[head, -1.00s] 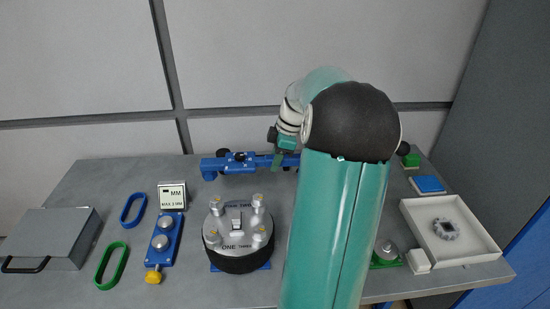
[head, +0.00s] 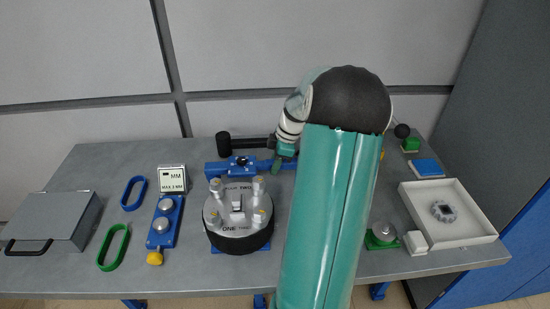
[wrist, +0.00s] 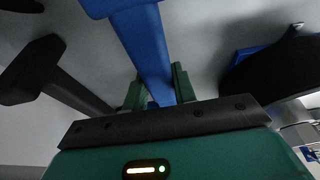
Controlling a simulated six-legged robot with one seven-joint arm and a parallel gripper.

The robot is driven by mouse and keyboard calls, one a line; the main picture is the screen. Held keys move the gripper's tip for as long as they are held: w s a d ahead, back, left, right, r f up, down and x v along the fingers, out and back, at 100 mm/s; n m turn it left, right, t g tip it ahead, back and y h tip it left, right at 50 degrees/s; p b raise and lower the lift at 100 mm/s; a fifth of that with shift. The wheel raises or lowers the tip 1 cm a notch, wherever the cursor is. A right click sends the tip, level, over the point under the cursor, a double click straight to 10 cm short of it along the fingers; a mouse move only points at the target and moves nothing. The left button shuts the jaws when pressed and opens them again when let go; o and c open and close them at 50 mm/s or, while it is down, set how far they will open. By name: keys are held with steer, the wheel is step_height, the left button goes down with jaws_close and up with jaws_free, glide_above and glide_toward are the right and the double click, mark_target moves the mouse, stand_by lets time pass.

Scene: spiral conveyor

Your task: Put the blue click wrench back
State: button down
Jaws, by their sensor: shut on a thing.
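The blue click wrench (head: 232,169) lies crosswise in the head view, behind the round silver-and-black device. My gripper (head: 279,166) is at its right part, partly hidden by my arm. In the wrist view the green fingers (wrist: 160,88) are shut on the blue shaft (wrist: 145,48), which runs up and away to a wider blue end at the top edge. I cannot tell whether the wrench touches the table.
A black hammer (head: 245,143) lies just behind the wrench; it also shows in the wrist view (wrist: 45,78). The round device (head: 238,218) stands in front. A scale display (head: 172,178), blue ring (head: 133,193) and green ring (head: 113,247) are left. A white tray (head: 463,240) is right.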

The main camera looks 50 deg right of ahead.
steer(key=shift+f, duration=0.3)
stand_by(0.5)
steer(key=c, duration=1.1)
jaws_free()
steer(key=shift+o, duration=0.2)
steer(key=v, duration=1.3)
steer(key=shift+r, duration=0.35)
steer(key=shift+s+d, duration=0.1)
steer(key=shift+s, duration=0.05)
